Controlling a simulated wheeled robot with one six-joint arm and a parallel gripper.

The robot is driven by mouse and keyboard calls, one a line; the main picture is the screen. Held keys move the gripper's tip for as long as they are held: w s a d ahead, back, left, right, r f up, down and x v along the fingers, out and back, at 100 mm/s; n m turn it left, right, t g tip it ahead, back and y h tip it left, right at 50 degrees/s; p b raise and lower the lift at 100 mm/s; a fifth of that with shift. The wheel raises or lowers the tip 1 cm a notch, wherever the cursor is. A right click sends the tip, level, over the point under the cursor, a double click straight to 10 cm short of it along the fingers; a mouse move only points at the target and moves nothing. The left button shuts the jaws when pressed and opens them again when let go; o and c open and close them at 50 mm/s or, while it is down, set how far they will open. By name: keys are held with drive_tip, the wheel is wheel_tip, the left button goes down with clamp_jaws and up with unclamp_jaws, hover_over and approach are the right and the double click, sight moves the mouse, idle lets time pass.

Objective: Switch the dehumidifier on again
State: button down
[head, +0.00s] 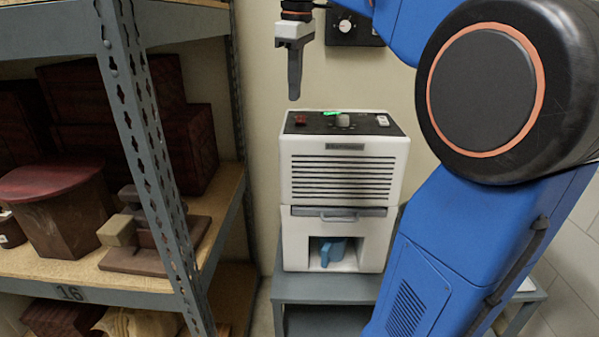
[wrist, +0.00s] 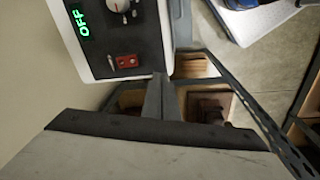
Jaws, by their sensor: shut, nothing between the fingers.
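The white dehumidifier (head: 343,190) stands upright on a grey stand. Its dark top panel (head: 318,127) carries a red switch (head: 300,119), a green display (head: 331,113) and a pale knob (head: 343,120). In the wrist view the display (wrist: 80,23) reads OFF, and the red switch (wrist: 127,61) and knob (wrist: 119,5) also show. My gripper (head: 294,97) is shut and empty, pointing down above the panel's left end, near the red switch and apart from it. In the wrist view my fingers (wrist: 161,80) show just beside the panel's edge.
A metal shelf rack (head: 150,150) with wooden objects stands close on the left. A dark box with a dial (head: 345,25) is on the wall behind. A blue part (head: 332,250) shows in the dehumidifier's lower opening. The grey stand (head: 325,288) has little bare room.

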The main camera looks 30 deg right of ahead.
drive_tip(key=s+a+f+m+t, duration=0.1)
drive_tip(key=s+a+f+m, duration=0.1)
drive_tip(key=s+f, duration=0.4)
drive_tip(key=s+a+f+m+t, duration=0.1)
drive_tip(key=s+a+f, duration=0.3)
drive_tip(key=f, duration=0.5)
drive_tip(key=shift+s+a+m, duration=0.25)
drive_tip(key=shift+s+m, duration=0.45)
drive_tip(key=shift+s, duration=0.55)
drive_tip(key=shift+f, duration=0.15)
